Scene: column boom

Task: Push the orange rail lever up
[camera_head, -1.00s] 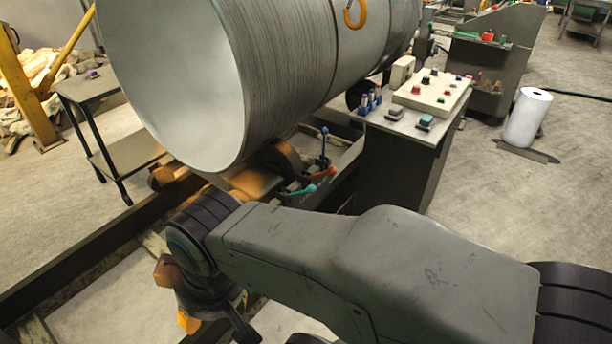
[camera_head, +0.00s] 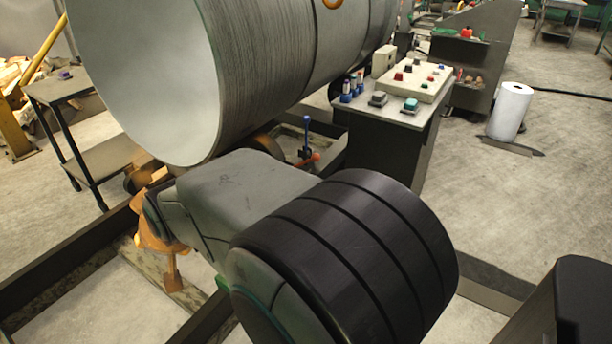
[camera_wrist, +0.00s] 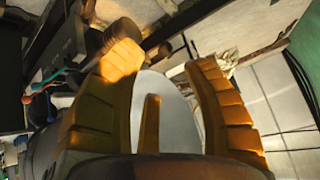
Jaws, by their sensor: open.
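The orange rail lever (camera_head: 312,159) shows in the head view as a short orange-red handle, low beside the upright blue lever (camera_head: 306,135). Its base is partly hidden behind my arm. In the wrist view a small red-orange knob (camera_wrist: 27,99) shows at the far left, near a teal lever (camera_wrist: 46,84) and a blue knob (camera_wrist: 51,118). My gripper (camera_wrist: 165,68) has its orange fingers spread and empty, with the levers off to the left of them. In the head view my gripper (camera_head: 160,250) hangs left of the lever, beyond my arm.
A large grey pipe (camera_head: 270,60) lies above the rail area. A control cabinet (camera_head: 385,150) with buttons stands right of the levers. Dark floor rails (camera_head: 60,240) run at the left, near a small metal table (camera_head: 75,87). Open floor lies at the right.

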